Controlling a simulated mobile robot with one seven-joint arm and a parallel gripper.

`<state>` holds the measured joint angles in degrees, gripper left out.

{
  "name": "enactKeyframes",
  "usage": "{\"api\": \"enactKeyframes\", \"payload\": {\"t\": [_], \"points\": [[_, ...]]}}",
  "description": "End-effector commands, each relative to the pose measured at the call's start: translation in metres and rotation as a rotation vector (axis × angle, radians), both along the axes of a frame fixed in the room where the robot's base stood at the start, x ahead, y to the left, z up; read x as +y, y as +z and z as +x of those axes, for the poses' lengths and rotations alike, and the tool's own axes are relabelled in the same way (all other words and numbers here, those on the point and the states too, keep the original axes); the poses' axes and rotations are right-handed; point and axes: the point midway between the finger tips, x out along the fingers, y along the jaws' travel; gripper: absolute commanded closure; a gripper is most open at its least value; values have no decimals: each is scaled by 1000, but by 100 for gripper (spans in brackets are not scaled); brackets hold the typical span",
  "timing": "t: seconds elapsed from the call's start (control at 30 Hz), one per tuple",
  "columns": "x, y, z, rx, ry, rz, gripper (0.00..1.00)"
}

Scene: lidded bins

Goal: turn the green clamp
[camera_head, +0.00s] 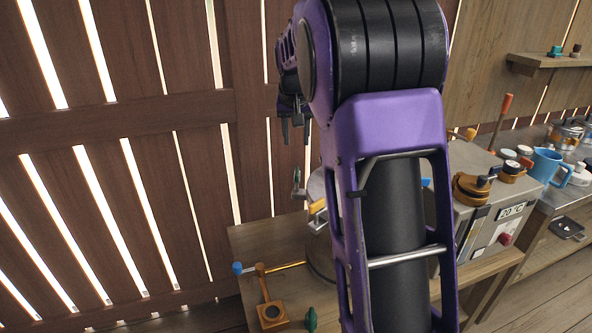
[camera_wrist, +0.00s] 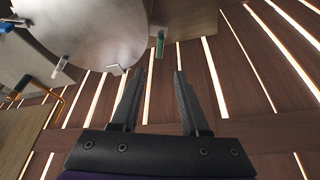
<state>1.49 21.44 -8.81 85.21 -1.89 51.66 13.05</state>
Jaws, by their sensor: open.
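A small green piece (camera_wrist: 160,43), which looks like the green clamp, shows in the wrist view just right of a round metal lid (camera_wrist: 95,30). It is ahead of my gripper (camera_wrist: 150,72), between and beyond the fingertips, and apart from them. My gripper is open and empty. In the head view my gripper (camera_head: 293,132) hangs at the left of my arm, above the bench. A green knob-like piece (camera_head: 311,319) stands at the bench's lower edge there; I cannot tell if it is the same piece. My arm hides most of the round lid.
The wooden bench (camera_head: 250,240) carries a wooden block with a handle (camera_head: 270,314) and a blue-tipped rod (camera_head: 238,268). A grey box with a display (camera_head: 490,225) stands at the right. A slatted wooden wall (camera_head: 110,120) is behind; the space before it at left is clear.

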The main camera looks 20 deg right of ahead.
Motion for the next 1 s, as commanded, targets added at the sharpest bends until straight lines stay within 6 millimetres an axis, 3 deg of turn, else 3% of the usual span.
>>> {"api": "enactKeyframes", "payload": {"t": [0.1, 0.53, 0.73, 1.0], "points": [[-4, -29, 9, 5, -1, 1, 55], [-16, -109, 41, 2, -1, 1, 55], [-19, -126, 49, -1, -1, 1, 55], [-20, -130, 51, -3, 0, 1, 55]]}}
